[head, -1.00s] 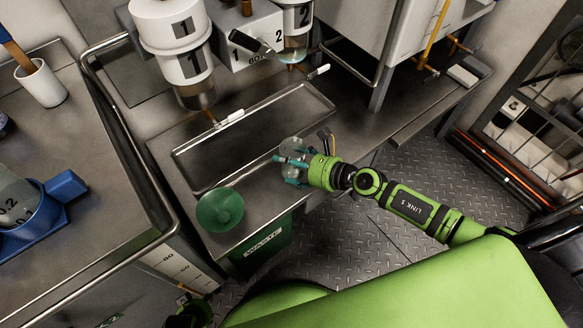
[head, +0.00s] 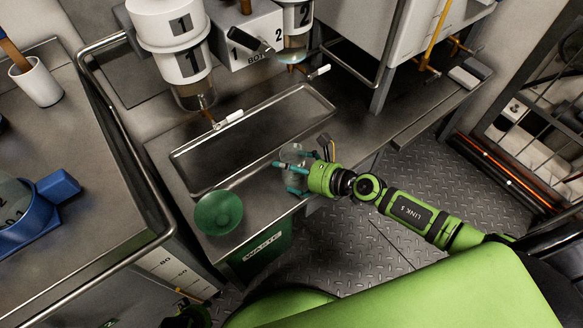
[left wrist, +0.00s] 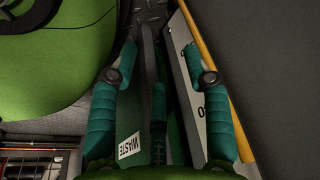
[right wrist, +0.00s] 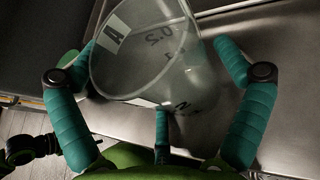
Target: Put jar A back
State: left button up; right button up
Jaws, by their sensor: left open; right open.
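Jar A is a clear glass jar with a white A label and volume marks. It fills the upper middle of the right wrist view (right wrist: 150,50) and stands on the steel bench. In the head view jar A (head: 291,153) shows faintly near the bench's front edge. My right gripper (head: 287,178) has its teal fingers spread around the jar; in the right wrist view the fingers (right wrist: 155,60) stand open on both sides of it. My left gripper (left wrist: 165,65) is open and empty, low near the WASTE bin.
A drip tray (head: 187,158) lies behind jar A, under dispensers 1 (head: 178,60) and 2 (head: 297,20). A green round bowl or lid (head: 218,212) sits left of the jar. A blue holder (head: 30,232) with another jar stands on the left bench.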

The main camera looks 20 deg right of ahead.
jog(key=shift+r, duration=0.15)
jog(key=shift+b+v, duration=0.7)
jog(key=shift+v, duration=5.35)
jog(key=d+f+m+t+h, duration=0.1)
jog(key=d+f+m+h, duration=0.5)
jog(key=m, duration=0.8)
jog(key=d+f+m+h, duration=0.35)
jog(key=f+m, duration=0.35)
jog(key=m, duration=0.7)
pick_arm(q)
jog(key=shift+s+r, duration=0.15)
jog(key=shift+r, duration=0.5)
pick_arm(e)
jog(key=s+a+f+m+g, duration=0.8)
jog(key=s+a+f+m, duration=0.3)
jog(key=s+f+m, duration=0.3)
jog(key=shift+s+g+y, duration=0.35)
jog(key=shift+s+g, duration=0.05)
jog(key=shift+s, duration=0.6)
